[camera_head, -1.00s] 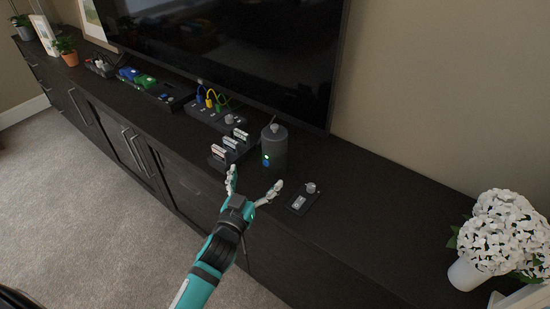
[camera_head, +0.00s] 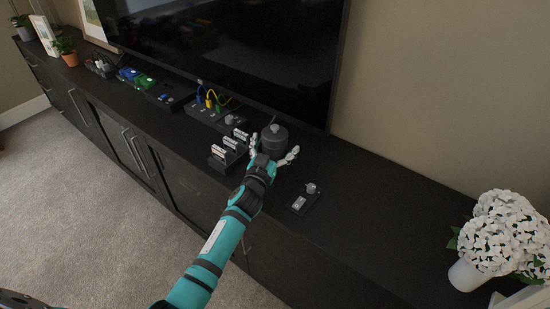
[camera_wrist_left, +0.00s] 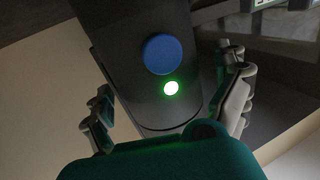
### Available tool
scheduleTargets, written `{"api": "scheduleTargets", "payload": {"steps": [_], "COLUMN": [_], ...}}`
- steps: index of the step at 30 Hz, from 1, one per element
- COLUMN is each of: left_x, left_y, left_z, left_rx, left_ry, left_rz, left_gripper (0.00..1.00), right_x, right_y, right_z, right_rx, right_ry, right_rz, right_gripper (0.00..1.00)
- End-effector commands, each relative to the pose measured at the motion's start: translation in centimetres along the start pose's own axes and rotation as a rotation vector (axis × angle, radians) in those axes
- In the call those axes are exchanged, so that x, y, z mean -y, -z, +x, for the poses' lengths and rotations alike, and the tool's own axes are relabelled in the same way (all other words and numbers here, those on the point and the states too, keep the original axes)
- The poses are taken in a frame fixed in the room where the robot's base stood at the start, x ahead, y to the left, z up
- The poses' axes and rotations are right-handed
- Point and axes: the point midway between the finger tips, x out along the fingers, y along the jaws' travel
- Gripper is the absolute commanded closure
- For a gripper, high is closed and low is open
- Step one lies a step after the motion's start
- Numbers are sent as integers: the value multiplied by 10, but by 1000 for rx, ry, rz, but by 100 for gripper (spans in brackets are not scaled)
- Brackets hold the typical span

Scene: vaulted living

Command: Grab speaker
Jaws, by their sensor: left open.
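The speaker (camera_head: 275,136) is a dark grey cylinder with a knob on top, standing upright on the dark cabinet (camera_head: 360,215). In the left wrist view the speaker (camera_wrist_left: 150,60) fills the middle, with a blue round button and a glowing green light on its side. My left gripper (camera_head: 273,150) is open around the speaker, one finger on each side of it. In the left wrist view the fingers of my left gripper (camera_wrist_left: 170,105) stand apart from the speaker's sides, with small gaps visible. The lower front of the speaker is hidden by the gripper in the head view.
A rack with several upright cards (camera_head: 228,150) stands close to the left of the speaker. A small dark plate with a knob (camera_head: 305,200) lies to the right. The television (camera_head: 230,50) stands behind. White flowers (camera_head: 495,235) stand at the far right, with clear cabinet top before them.

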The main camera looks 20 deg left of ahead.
Motion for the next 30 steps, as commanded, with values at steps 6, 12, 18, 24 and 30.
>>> {"api": "scheduleTargets", "payload": {"steps": [6,12,18,24,30], "left_x": [0,0,0,0,0], "left_y": [0,0,0,0,2], "left_z": [2,2,1,1,2], "left_rx": [0,0,0,0,-5], "left_ry": [0,0,0,0,-1], "left_rz": [-1,0,0,0,0], "left_gripper": [1,24,51,77,82], "right_x": [0,0,-1,-2,-3], "right_y": [0,-1,-1,-2,-3], "right_z": [0,0,0,0,0], "right_rx": [1,2,3,3,5], "right_ry": [0,-1,-1,-2,-4], "right_rz": [1,1,1,1,-1], "right_gripper": [60,60,60,60,60]}}
